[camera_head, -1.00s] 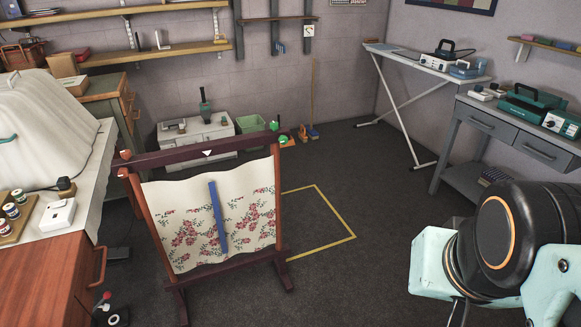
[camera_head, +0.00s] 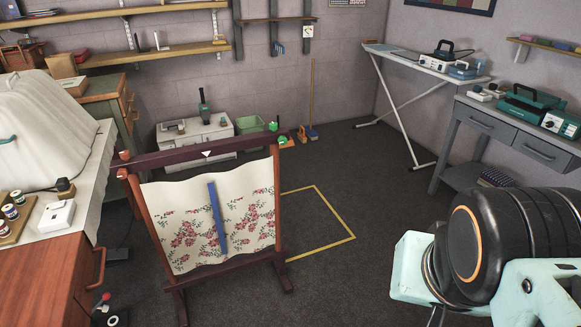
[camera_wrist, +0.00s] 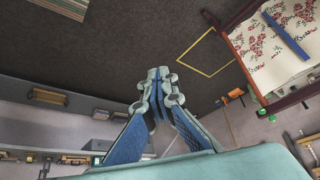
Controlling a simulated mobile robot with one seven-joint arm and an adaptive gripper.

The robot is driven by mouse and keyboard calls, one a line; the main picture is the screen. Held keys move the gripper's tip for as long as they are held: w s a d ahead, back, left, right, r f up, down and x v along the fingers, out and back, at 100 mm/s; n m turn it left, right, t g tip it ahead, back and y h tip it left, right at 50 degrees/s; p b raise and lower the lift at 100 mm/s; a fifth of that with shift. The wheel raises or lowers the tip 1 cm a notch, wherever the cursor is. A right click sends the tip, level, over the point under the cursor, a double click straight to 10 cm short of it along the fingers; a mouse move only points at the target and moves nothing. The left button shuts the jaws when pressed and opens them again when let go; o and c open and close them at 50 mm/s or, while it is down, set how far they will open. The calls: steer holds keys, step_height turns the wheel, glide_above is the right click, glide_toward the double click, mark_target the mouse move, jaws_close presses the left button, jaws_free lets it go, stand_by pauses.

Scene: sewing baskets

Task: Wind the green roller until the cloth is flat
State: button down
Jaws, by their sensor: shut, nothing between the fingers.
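A wooden frame (camera_head: 205,156) stands on the floor with a cream floral cloth (camera_head: 165,222) stretched between its posts. The cloth's top edge is wavy and its surface sags. A blue strip (camera_head: 217,222) lies upright across its middle. A green knob (camera_head: 273,125) shows at the right end of the dark top bar, and an orange-red knob (camera_head: 125,155) at the left end. In the wrist view, the cloth (camera_wrist: 265,62) is at upper right. My gripper (camera_wrist: 158,80) is shut and empty, well apart from the frame.
A yellow floor outline (camera_head: 335,215) lies right of the frame. A cabinet (camera_head: 60,270) stands close on its left. Grey workbench (camera_head: 480,120) and ironing board (camera_head: 415,58) line the right. Open floor lies between frame and workbench.

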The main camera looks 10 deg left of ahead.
steer(key=s+a+m, duration=0.1)
steer(key=s+a, duration=0.2)
steer(key=a, duration=0.3)
steer(key=shift+s+a+h+b, duration=0.25)
steer(key=shift+s+h+b, duration=0.15)
steer(key=shift+b, duration=0.05)
stand_by(2.8)
steer(key=c, duration=1.8)
jaws_free()
steer(key=shift+d+f, duration=0.1)
steer(key=shift+d, duration=0.05)
step_height(320, 180, up, 6)
steer(key=p, duration=0.3)
steer(key=shift+a+r, duration=0.2)
steer(key=shift+a, duration=0.05)
steer(key=w+d+f+n+y, duration=0.1)
steer(key=w+d+f+n, duration=0.15)
steer(key=w+d, duration=0.55)
step_height(320, 180, up, 14)
steer(key=s+d+p, duration=0.2)
steer(key=p, duration=1.4)
steer(key=shift+d+r+m, duration=0.15)
steer(key=shift+d+m, duration=0.2)
steer(key=shift+d, duration=0.05)
